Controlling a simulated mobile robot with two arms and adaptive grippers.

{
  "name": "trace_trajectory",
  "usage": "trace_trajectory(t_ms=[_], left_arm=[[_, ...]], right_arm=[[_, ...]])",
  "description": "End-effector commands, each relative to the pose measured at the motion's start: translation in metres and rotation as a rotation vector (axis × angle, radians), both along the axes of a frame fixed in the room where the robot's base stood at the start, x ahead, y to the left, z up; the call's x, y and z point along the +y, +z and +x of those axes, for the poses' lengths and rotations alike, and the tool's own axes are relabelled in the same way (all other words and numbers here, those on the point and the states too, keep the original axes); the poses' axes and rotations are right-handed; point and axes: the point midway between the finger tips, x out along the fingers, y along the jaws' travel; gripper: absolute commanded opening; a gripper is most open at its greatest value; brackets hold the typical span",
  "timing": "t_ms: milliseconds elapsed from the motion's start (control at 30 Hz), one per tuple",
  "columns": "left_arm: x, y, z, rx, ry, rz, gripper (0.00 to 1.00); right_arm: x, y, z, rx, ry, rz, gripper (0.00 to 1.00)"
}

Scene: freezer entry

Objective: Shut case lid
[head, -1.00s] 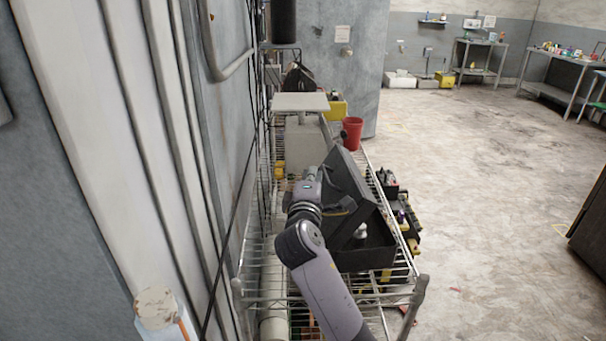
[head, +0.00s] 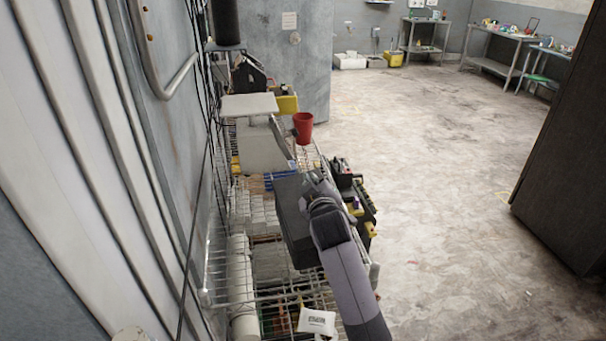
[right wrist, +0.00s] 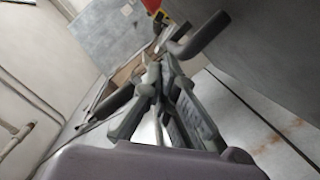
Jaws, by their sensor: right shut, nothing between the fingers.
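The dark case (head: 294,222) is on the wire rack. In the head view my right forearm and gripper cover much of it, and only its left part shows beside the arm. How far open its lid stands cannot be told. My right gripper (head: 316,186) is over the far part of the case. In the right wrist view its fingers (right wrist: 163,88) are shut and empty; whether they touch the lid is unclear. My left gripper is not in view.
The wire rack (head: 232,297) runs along the wall at left. A red cup (head: 303,127) and a grey scale-like device (head: 260,148) stand beyond the case. Dark tool holders (head: 345,175) sit at its right. Open floor (head: 430,200) lies to the right; a dark cabinet (head: 565,150) stands there.

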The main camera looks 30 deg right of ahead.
Motion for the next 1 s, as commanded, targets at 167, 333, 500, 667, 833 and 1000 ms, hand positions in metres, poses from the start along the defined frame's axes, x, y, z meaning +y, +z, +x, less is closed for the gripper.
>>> trace_trajectory(t_ms=[167, 333, 500, 667, 833, 1000], left_arm=[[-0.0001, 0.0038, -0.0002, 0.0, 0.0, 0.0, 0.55], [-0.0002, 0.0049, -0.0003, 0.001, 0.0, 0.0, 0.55], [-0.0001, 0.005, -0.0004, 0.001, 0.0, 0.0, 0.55], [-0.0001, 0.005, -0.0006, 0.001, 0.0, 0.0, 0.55], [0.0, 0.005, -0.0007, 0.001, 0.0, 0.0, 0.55], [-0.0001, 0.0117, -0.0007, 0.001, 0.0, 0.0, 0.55]], right_arm=[[-0.0071, -0.007, -0.0014, 0.003, 0.0, -0.002, 0.0], [-0.0101, -0.01, -0.0018, 0.002, 0.001, -0.002, 0.0], [-0.0111, -0.0113, -0.002, 0.002, 0.0, -0.003, 0.0], [-0.0112, -0.0114, -0.002, 0.002, 0.0, -0.004, 0.0], [-0.0111, -0.0113, -0.002, 0.002, 0.0, -0.004, 0.0], [-0.0114, -0.004, -0.0002, 0.002, 0.001, -0.005, 0.0]])
